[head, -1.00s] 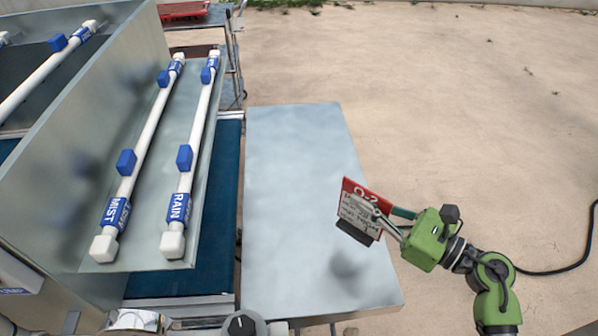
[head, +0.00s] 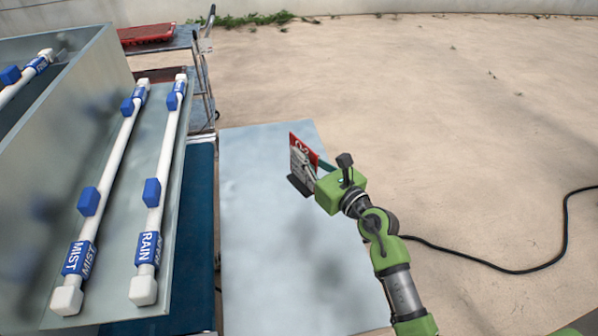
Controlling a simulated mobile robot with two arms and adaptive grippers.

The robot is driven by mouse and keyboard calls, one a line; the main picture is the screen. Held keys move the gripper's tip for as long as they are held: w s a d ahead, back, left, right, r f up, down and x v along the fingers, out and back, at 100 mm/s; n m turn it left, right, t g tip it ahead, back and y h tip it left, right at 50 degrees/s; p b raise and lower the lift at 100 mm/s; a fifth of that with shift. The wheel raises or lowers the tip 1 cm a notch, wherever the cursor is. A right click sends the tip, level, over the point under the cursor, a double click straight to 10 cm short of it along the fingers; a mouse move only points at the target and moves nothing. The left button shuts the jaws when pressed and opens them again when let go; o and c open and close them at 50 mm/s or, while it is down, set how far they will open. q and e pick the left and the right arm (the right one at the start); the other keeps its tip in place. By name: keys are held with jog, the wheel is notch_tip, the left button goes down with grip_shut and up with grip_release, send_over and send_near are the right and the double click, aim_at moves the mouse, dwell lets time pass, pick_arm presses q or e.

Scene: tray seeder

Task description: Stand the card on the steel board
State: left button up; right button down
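The card (head: 302,156) is a red and white sign with a black foot, near the right edge of the steel board in its far half. It looks nearly upright. The steel board (head: 262,250) is a flat, pale blue-grey slab. My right gripper (head: 316,166) reaches in from the lower right and is shut on the card's right side; its fingers are partly hidden. A soft shadow lies on the board by the black foot; I cannot tell whether the foot touches the board. My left gripper is out of view.
Left of the board are a dark blue belt (head: 190,230) and a metal panel with white MIST (head: 110,180) and RAIN (head: 160,180) pipes. A cart with a red tray (head: 146,34) stands behind. The rest of the board is clear. A black cable (head: 500,268) lies on the right floor.

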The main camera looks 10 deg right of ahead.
aim_at(301, 167)
jog(key=w+f+b, duration=0.5)
jog(key=w+f, duration=0.1)
jog(key=f, duration=0.3)
jog(key=shift+d+f, duration=0.2)
jog(key=shift+d, duration=0.2)
jog(key=c, duration=2.6)
grip_release()
jog(key=shift+f+b, duration=0.15)
jog(key=shift+b, duration=0.15)
jog(key=shift+c, duration=0.2)
jog(key=o, duration=0.4)
jog(key=shift+c, duration=0.2)
